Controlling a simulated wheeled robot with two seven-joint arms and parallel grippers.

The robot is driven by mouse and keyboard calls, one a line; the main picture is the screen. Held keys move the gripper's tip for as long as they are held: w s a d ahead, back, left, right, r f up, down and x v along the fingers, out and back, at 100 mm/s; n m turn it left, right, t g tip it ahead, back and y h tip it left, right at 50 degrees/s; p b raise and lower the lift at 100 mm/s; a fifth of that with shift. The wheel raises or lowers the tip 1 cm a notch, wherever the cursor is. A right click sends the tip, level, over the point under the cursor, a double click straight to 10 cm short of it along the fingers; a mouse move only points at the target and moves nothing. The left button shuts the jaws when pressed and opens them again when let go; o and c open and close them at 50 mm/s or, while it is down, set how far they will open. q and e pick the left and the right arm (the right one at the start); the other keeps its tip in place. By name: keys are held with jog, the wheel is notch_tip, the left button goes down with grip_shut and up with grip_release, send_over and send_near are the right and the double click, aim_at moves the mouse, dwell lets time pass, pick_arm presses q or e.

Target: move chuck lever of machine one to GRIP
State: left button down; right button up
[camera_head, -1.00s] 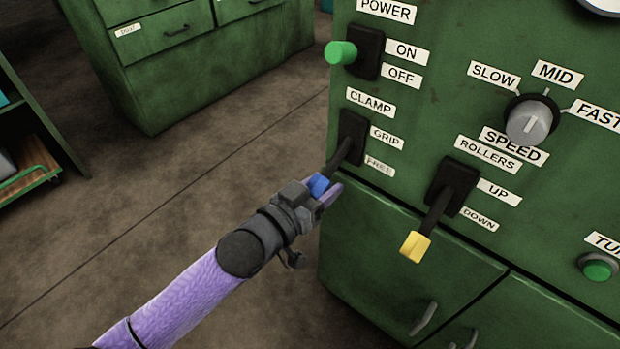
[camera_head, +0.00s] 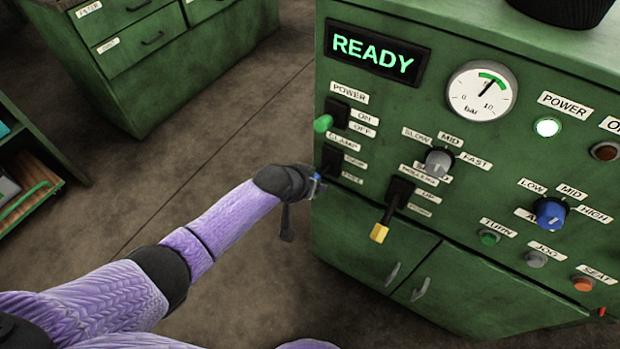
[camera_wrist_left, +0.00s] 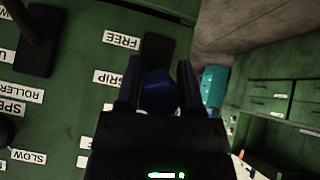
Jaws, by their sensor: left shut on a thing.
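The lever under the CLAMP label on the green machine has a black mounting plate (camera_head: 331,161), with GRIP and FREE labels beside it. Its blue knob (camera_wrist_left: 158,92) sits between the two dark fingers of my left gripper (camera_head: 316,185) in the left wrist view. The left gripper (camera_wrist_left: 158,70) is shut on this knob. In the head view my gripper and wrist hide most of the lever, so I cannot tell its exact setting. The GRIP label (camera_wrist_left: 118,79) and FREE label (camera_wrist_left: 122,39) appear upside down in the wrist view. My right gripper is not in view.
The green-tipped POWER lever (camera_head: 323,123) is just above, and the yellow-tipped ROLLERS lever (camera_head: 380,232) is to the right. A lit READY display (camera_head: 374,52) and pressure gauge (camera_head: 480,91) are higher up. A green drawer cabinet (camera_head: 150,60) stands behind at left. The floor between is clear.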

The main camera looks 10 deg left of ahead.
pick_arm(q)
jog(key=shift+w+r+g+p, duration=0.2)
jog(key=shift+r+g+p, duration=0.2)
jog(key=shift+r, duration=0.1)
jog(key=shift+r+y, duration=0.1)
jog(key=shift+y, duration=0.2)
jog(key=shift+r+g, duration=0.1)
jog(key=shift+g, duration=0.3)
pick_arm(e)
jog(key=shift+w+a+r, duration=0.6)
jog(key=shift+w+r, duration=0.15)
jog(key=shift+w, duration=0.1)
pick_arm(q)
jog(key=shift+w, duration=0.1)
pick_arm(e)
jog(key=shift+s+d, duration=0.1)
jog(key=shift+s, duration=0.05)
pick_arm(q)
jog(key=shift+c, duration=1.1)
grip_release()
jog(key=shift+d, duration=0.1)
jog(key=p+v, duration=0.7)
jog(key=v, duration=0.3)
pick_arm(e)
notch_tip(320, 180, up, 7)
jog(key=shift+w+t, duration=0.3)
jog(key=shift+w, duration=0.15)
